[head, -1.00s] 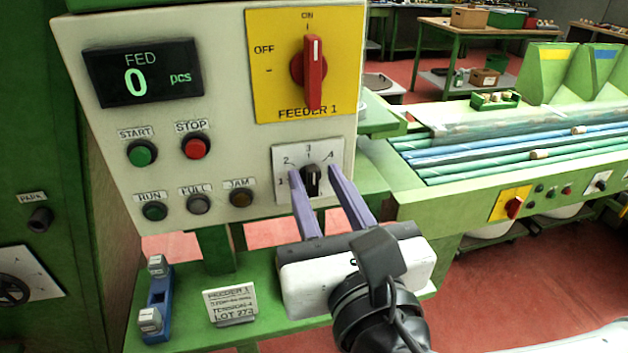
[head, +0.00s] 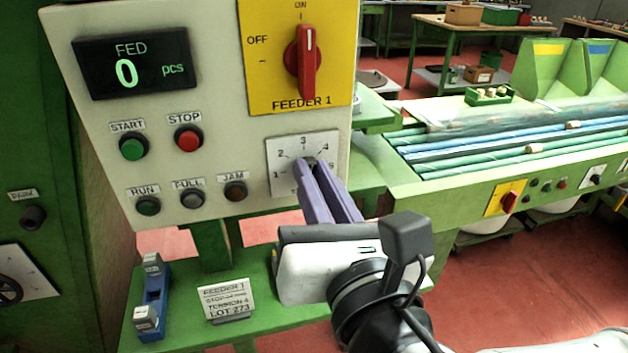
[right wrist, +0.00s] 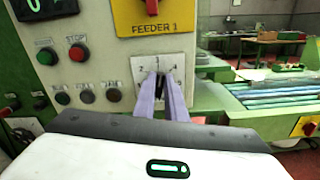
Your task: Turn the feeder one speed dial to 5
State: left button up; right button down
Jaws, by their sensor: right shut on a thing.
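The feeder one speed dial has a white scale plate (head: 277,154) with numbers around a small black knob (head: 310,161), below the yellow FEEDER 1 switch plate. My right gripper (head: 314,170) is at the plate with its two purple fingers close together, shut on the knob. The fingers hide most of the knob, so I cannot tell which number it points to. In the right wrist view the fingers (right wrist: 162,82) reach the white plate (right wrist: 175,64) and cover the knob. My left gripper is not in view.
The red main switch (head: 305,62) is just above the dial. A display (head: 135,63) reads 0 pcs. The green START button (head: 133,147) and red STOP button (head: 188,138) are at left. A lot card (head: 228,298) and a blue holder (head: 152,300) sit on the green ledge below.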

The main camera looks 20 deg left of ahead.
jog(key=shift+w+d+f+m+p, duration=0.1)
jog(key=shift+f+m+p, duration=0.15)
jog(key=shift+m, duration=2.6)
jog(key=shift+w+d+f+m+p, duration=0.15)
jog(key=shift+m+p, duration=0.25)
jog(key=shift+m, duration=2.5)
jog(key=shift+d+f+m+p, duration=0.1)
jog(key=shift+f+m+p, duration=0.15)
jog(key=shift+m, duration=2.6)
jog(key=c, duration=1.8)
grip_release()
